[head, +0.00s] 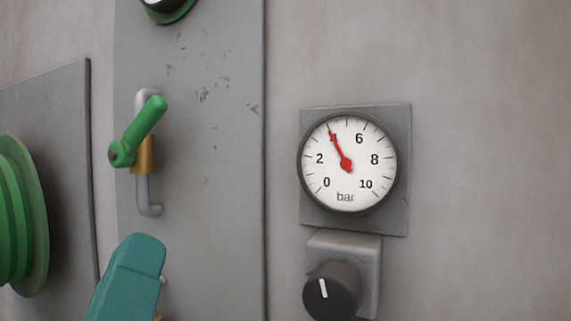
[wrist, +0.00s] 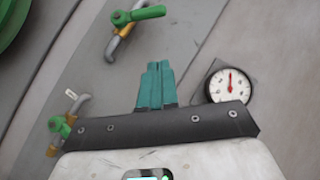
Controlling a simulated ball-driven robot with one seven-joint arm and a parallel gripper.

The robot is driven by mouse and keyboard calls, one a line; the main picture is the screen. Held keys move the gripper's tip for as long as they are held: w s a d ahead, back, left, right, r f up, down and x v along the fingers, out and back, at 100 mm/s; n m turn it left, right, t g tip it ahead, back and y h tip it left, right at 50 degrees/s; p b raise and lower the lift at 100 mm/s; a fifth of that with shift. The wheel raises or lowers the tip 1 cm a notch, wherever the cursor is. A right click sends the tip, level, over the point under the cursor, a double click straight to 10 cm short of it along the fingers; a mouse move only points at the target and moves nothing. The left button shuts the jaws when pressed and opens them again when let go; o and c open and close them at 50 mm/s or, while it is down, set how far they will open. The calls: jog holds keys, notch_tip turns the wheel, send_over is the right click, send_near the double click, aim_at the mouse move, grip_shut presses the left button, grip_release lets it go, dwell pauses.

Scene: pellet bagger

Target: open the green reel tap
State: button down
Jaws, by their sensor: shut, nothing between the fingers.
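A tap with a green lever (head: 140,130) sits on a bent grey pipe with a brass body (head: 143,155), on a grey panel. The lever slants up and right, at an angle to the upright pipe. In the wrist view this looks like the upper green-levered tap (wrist: 137,15). A second green-levered tap (wrist: 60,128) is at lower left there. No readable label tells which is the reel tap. My gripper (head: 143,245) is below the first tap in the head view, apart from its lever. Its teal fingers (wrist: 156,66) are together and empty.
A green reel (head: 20,220) stands at the left. A bar gauge (head: 347,163) reads near 4, with a black knob (head: 331,290) below it. A green-rimmed dial (head: 172,12) is cut off at the top. The panel right of the tap is bare.

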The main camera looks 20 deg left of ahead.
jog(key=p, duration=0.6)
send_near(163, 118)
jog(key=shift+x, duration=3)
